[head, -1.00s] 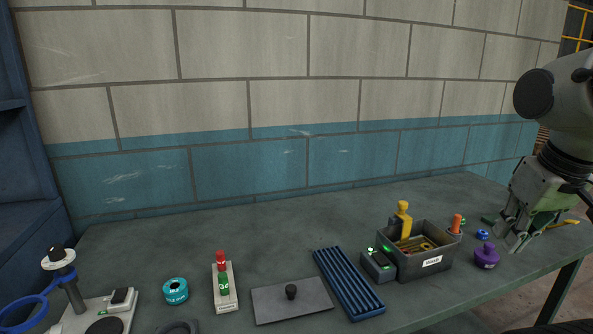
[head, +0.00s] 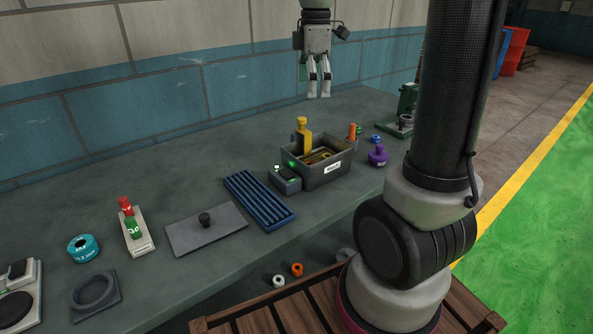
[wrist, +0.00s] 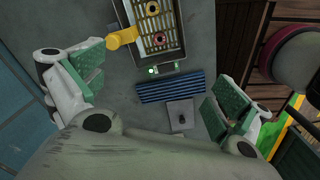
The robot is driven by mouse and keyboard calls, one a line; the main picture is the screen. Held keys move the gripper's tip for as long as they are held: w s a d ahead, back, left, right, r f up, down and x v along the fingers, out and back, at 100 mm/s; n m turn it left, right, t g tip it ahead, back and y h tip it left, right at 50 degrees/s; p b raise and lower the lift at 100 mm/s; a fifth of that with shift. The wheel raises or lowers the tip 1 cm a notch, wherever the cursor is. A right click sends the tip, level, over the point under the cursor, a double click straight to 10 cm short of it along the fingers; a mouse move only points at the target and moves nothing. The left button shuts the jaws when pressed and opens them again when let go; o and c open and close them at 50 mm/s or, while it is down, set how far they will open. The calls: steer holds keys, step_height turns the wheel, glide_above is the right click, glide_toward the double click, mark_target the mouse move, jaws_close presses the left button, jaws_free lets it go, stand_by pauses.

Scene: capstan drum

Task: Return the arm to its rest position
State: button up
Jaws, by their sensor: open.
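My gripper (head: 319,84) hangs fingers down above the far part of the bench, behind the grey bin in the head view. It is open and empty, and clear air lies between its fingertips and the bench top. In the wrist view its green-padded fingers (wrist: 158,90) stand wide apart with nothing between them. Below them lie the bin, the blue ribbed tray and the grey plate.
The bench (head: 190,130) holds a grey bin (head: 330,172) with a yellow bottle (head: 303,140), a blue ribbed tray (head: 258,200), a knobbed plate (head: 225,232), a teal roll (head: 83,248) and a purple weight (head: 378,155). A slatted wooden pallet (head: 260,320) stands in front.

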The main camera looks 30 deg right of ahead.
step_height(320, 180, down, 8)
steer(key=n, duration=0.6)
steer(key=shift+a+f, duration=0.25)
steer(key=shift+a, duration=0.05)
steer(key=shift+w, duration=0.1)
